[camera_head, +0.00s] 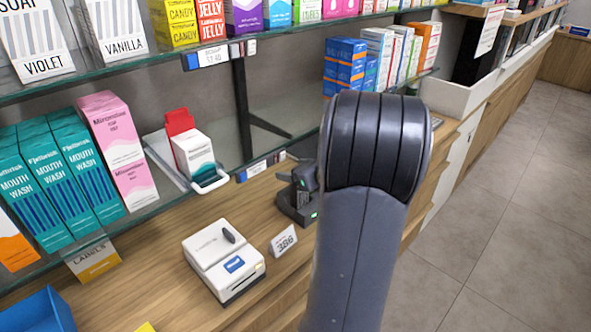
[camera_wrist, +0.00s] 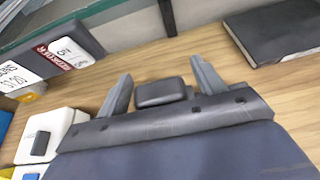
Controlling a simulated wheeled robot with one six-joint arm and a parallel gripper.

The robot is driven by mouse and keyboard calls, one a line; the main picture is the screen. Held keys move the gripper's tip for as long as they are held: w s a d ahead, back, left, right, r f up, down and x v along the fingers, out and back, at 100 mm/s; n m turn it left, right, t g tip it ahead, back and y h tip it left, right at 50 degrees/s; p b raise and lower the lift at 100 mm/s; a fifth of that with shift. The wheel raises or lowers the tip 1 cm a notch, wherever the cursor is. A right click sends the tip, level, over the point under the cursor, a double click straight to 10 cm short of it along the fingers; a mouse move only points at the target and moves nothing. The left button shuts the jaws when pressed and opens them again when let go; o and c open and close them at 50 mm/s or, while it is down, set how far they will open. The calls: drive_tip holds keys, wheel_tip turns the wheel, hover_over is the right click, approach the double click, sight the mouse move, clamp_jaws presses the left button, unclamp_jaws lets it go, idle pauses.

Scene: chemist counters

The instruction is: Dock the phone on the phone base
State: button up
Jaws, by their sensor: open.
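A dark device with a small green light (camera_head: 298,200) stands on the wooden counter below the glass shelf in the head view. It looks like the phone base, but my arm stands close in front and I cannot tell whether a phone is on it. In the wrist view my gripper (camera_wrist: 162,88) is open, its two grey fingers apart above the counter. A small dark rounded block (camera_wrist: 160,93) shows between them; I cannot tell whether it is the phone or part of my gripper.
A white box-shaped device (camera_head: 226,262) and a price card (camera_head: 284,241) stand to the left. A flat black item (camera_wrist: 275,32) lies at the upper right in the wrist view. A glass shelf (camera_head: 215,190) with boxes overhangs the counter. Floor is clear at right.

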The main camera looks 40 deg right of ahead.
drive_tip(key=shift+r, duration=0.25)
drive_tip(key=v, duration=1.2)
drive_tip(key=shift+f, duration=0.15)
drive_tip(key=x, duration=1.2)
drive_tip(key=shift+w, duration=0.1)
drive_tip(key=shift+r, duration=1.05)
